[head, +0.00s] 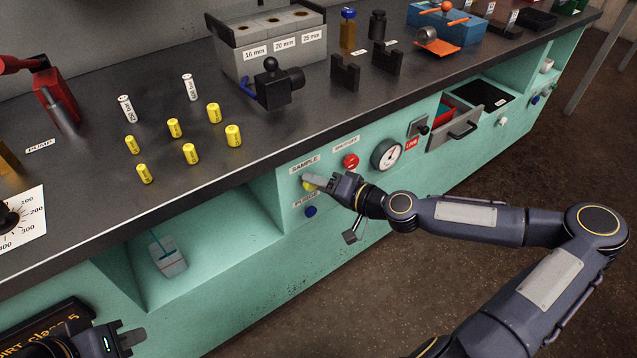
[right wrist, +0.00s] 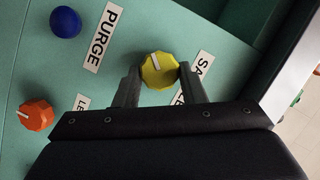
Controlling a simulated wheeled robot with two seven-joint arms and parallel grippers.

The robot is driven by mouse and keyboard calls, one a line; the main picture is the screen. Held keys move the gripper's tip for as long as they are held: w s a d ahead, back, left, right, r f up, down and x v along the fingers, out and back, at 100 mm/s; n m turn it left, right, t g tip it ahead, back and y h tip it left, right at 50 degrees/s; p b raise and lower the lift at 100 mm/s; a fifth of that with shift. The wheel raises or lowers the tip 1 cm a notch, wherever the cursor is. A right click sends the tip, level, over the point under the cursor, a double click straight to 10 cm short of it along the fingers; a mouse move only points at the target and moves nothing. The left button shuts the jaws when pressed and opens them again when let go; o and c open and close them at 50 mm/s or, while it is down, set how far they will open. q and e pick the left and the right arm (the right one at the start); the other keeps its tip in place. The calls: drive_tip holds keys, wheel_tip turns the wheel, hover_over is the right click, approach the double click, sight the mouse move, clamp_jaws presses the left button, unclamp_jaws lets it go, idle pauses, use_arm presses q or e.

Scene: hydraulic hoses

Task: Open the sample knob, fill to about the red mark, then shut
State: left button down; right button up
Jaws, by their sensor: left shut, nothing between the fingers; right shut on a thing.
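The yellow sample knob (right wrist: 158,74) sits on the teal panel beside the partly hidden SAMPLE label. Its white pointer line points toward the top of the right wrist view. My right gripper (head: 311,181) is shut on it, one finger on each side; in the head view only a sliver of the knob (head: 307,187) shows. A clear container (head: 172,264) with a blue line running down into it stands in the open bay to the left. I cannot make out its fill level or a red mark. My left gripper (head: 124,340) is shut and empty at the lower left.
A blue purge knob (right wrist: 65,22) and an orange knob (right wrist: 36,114) are close to the sample knob. A red knob (head: 350,161) and a gauge (head: 386,154) are to its right. Yellow cylinders (head: 190,153) stand on the bench top.

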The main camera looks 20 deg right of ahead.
drive_tip(key=o, duration=1)
drive_tip(key=p+v, duration=0.1)
drive_tip(key=v, duration=0.6)
drive_tip(key=shift+s+d, duration=0.3)
